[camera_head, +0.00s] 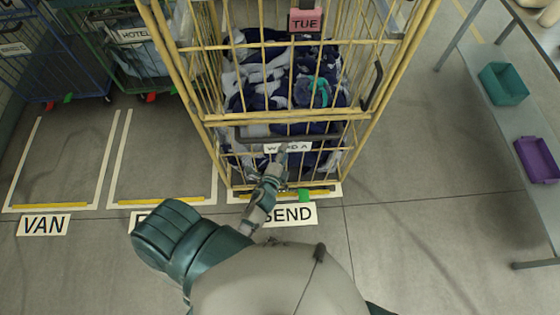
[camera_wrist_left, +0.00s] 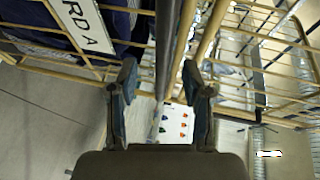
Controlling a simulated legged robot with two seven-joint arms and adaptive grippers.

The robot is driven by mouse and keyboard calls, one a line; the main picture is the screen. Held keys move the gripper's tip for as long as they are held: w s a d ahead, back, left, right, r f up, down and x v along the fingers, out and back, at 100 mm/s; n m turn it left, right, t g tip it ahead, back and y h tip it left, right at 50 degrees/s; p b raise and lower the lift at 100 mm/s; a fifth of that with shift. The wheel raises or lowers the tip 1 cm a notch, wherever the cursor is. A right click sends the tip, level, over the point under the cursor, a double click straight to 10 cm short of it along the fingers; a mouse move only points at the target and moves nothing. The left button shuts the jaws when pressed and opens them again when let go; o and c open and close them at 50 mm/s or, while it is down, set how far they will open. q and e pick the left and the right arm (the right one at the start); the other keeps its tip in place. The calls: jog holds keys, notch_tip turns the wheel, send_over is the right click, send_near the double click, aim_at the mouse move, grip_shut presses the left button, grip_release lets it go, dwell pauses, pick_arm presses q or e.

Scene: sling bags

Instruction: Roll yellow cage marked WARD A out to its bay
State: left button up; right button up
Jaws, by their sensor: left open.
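The yellow cage (camera_head: 197,85) stands at the top centre of the head view, full of dark blue and pale laundry (camera_head: 270,75). A white WARD A label (camera_head: 288,147) is on its front, partly covered by my gripper. A dark handle bar (camera_head: 300,135) crosses the front above the label. My left gripper (camera_head: 279,158) is at the cage front, just below the bar. In the left wrist view its fingers (camera_wrist_left: 158,85) are apart, with the dark bar (camera_wrist_left: 167,45) running between them; contact cannot be told. A green pedal (camera_head: 304,195) shows at the cage base. My right gripper is out of view.
A SEND floor sign (camera_head: 290,215) lies before the yellow cage. Left are a blue cage (camera_head: 50,85), a green HOTEL cage (camera_head: 112,65) and two empty marked bays, one signed VAN (camera_head: 44,224). A grey rack (camera_head: 490,105) with bins stands right; floor between is clear.

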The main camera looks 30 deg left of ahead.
pick_arm(q)
jog(key=v, duration=0.5)
jog(key=shift+s+d, duration=0.15)
jog(key=shift+s, duration=0.1)
jog(key=s+d+f+n+g+h, duration=0.1)
jog(key=s+f+n+g, duration=0.2)
jog(key=f, duration=0.8)
jog(key=s+d+f+n+g+h, duration=0.1)
jog(key=s+d+f+g, duration=0.1)
jog(key=s+f, duration=0.6)
jog(key=s+d+f+n+g+h, duration=0.1)
jog(key=s+f+n+g, duration=0.15)
jog(key=f, duration=1.05)
jog(key=s+a+f+n+g, duration=0.3)
jog(key=s+f, duration=0.3)
jog(key=s, duration=0.5)
jog(key=s+a+f+n+g, duration=0.3)
jog(key=s+f, duration=0.4)
jog(key=s, duration=0.4)
jog(key=shift+s+a+g+y, duration=0.3)
jog(key=shift+s+g, duration=0.05)
jog(key=shift+g, duration=0.2)
jog(key=shift+f+n, duration=0.15)
jog(key=shift+n, duration=0.1)
